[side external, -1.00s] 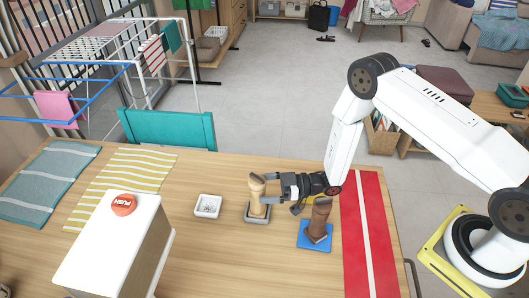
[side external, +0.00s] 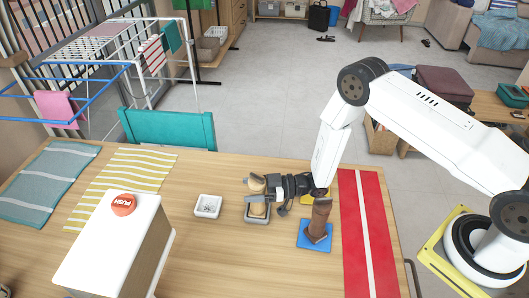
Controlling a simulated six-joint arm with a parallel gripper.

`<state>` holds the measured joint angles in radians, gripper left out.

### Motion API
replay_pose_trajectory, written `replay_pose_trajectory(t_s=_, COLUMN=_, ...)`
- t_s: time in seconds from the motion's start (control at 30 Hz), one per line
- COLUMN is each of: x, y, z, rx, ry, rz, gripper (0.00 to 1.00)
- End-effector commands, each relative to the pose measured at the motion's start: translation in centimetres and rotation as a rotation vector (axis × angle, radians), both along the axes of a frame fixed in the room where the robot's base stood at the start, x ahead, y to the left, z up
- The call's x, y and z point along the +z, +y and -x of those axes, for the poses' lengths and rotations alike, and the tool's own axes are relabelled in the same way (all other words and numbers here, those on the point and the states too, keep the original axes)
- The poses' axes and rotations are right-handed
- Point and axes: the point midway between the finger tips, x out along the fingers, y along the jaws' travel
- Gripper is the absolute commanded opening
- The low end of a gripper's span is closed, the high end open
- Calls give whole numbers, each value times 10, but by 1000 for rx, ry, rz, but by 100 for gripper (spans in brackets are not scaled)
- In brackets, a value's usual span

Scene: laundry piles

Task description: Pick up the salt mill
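A light wooden mill (side external: 258,186), likely the salt mill, stands upright on a small grey tray (side external: 257,221). A dark brown mill (side external: 319,222) stands on a blue square mat (side external: 314,244) to its right. My gripper (side external: 256,190) reaches in from the right at the light mill. Its two dark fingers are apart, one toward the far side and one toward the near side, with the mill between them. The fingers hide the mill's middle. I cannot tell whether they press on it.
A small white dish (side external: 208,206) is left of the grey tray. A white box with a red PUSH button (side external: 123,205) stands at the front left. A red runner (side external: 367,240) lies right of the mills. Striped cloths (side external: 122,180) lie at the left. A teal chair back (side external: 167,129) stands behind the table.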

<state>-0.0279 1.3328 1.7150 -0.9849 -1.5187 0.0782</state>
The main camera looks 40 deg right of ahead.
Motion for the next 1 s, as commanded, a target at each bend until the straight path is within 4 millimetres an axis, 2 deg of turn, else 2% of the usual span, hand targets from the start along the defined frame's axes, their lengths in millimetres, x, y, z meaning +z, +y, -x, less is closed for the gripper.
replay_pose_trajectory(t_s=0.03, x=0, y=0, z=0, rx=0, ry=0, rz=0, gripper=59)
replay_pose_trajectory(t_s=0.2, x=0, y=0, z=0, rx=0, ry=0, rz=0, gripper=5)
replay_pose_trajectory(t_s=0.23, x=0, y=0, z=0, rx=0, ry=0, rz=0, gripper=0)
replay_pose_trajectory(t_s=0.73, x=3, y=0, z=0, rx=0, ry=-2, rz=-1, gripper=0)
replay_pose_trajectory(t_s=1.0, x=19, y=0, z=-1, rx=0, ry=-3, rz=-1, gripper=0)
